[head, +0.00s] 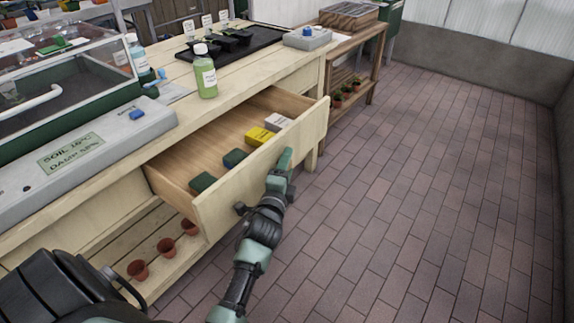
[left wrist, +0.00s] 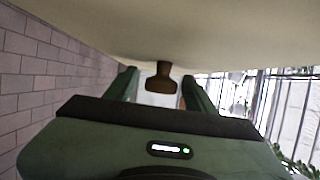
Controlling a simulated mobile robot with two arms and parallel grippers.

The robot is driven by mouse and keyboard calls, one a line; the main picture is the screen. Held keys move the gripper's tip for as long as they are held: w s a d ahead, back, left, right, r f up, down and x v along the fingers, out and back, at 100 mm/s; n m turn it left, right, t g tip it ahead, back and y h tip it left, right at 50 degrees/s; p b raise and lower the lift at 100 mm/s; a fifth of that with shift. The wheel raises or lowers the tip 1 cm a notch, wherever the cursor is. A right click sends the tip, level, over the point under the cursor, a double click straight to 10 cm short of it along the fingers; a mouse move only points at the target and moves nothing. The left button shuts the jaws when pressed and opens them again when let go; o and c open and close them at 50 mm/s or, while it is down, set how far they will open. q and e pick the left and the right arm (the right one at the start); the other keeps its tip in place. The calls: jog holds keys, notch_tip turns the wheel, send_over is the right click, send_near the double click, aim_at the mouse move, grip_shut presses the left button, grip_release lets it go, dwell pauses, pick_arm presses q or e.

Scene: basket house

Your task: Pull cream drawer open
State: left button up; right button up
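The cream drawer (head: 235,195) stands pulled out from the wooden bench, with its inside showing. Several small boxes lie in it, among them a yellow box (head: 259,137) and a pale box (head: 278,122). My left gripper (head: 284,162) is at the outer face of the drawer front. In the left wrist view, my left gripper's two fingers (left wrist: 160,92) are apart, one on each side of a dark knob (left wrist: 160,78) under the pale drawer front (left wrist: 190,30). Gaps show between the knob and both fingers. My right gripper is not in view.
A green bottle (head: 205,75), a black seedling tray (head: 235,42) and a glass-topped propagator (head: 70,75) stand on the bench top. Terracotta pots (head: 165,247) sit on the lower shelf. The brick floor (head: 430,180) to the right is clear.

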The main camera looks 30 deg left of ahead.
pick_arm(q)
jog(key=shift+s, duration=0.1)
jog(key=shift+s+d, duration=0.15)
jog(key=shift+s, duration=0.2)
jog(key=v, duration=0.7)
jog(key=shift+p, duration=0.35)
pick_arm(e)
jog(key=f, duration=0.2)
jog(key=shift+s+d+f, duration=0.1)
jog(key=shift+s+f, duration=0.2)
